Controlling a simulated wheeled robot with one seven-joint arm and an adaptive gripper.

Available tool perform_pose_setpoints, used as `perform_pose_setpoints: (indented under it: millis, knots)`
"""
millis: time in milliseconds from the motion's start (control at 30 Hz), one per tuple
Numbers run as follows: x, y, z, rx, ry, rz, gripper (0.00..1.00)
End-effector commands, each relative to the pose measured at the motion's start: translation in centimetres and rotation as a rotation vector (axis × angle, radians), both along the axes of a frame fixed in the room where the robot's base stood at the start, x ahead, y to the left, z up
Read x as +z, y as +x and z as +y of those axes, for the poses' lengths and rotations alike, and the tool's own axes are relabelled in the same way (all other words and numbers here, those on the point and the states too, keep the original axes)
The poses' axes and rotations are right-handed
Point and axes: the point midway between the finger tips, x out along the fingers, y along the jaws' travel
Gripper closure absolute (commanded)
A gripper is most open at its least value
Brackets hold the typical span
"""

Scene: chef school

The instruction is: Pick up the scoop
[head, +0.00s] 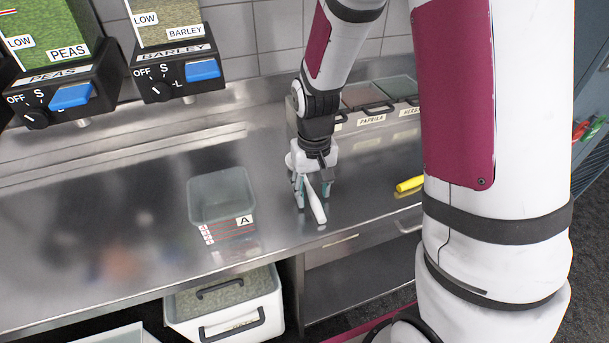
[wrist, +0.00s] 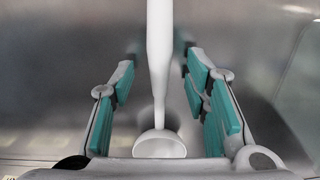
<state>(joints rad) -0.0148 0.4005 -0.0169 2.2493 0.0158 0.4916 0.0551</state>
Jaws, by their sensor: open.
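The white scoop (head: 317,207) is on the steel counter in the head view, its long handle pointing toward the front edge. My gripper (head: 312,194) is low over the counter, its teal-padded fingers pointing down around the scoop. In the wrist view, the scoop (wrist: 158,50) runs down the middle between my two spread fingers (wrist: 160,72), with a visible gap on each side. Its round bowl (wrist: 160,146) is near the gripper's palm at the bottom of that view. My fingers partly hide the scoop in the head view.
A clear container (head: 222,190) marked A stands left of my gripper. A yellow-handled object (head: 409,184) lies to the right. Lidded spice bins (head: 365,95) stand behind. Peas (head: 60,90) and barley (head: 175,70) dispensers hang at upper left. The counter's left side is clear.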

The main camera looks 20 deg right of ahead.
Motion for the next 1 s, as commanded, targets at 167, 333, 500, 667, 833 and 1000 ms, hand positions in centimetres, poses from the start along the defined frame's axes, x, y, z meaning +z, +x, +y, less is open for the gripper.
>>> perform_pose_setpoints:
  millis: [167,333,500,667,833,1000]
  knots:
    - [-0.67,-0.01,0.01,0.0,0.0,0.0,0.58]
    - [-0.63,0.0,0.0,0.0,0.0,0.0,0.64]
    - [-0.62,0.01,0.0,0.0,0.0,0.0,1.0]
    - [-0.6,0.02,0.0,0.0,0.0,-0.001,1.0]
    - [-0.55,0.03,0.0,0.0,0.0,-0.001,1.0]
    - [0.15,0.09,-0.01,0.0,0.0,-0.003,1.0]
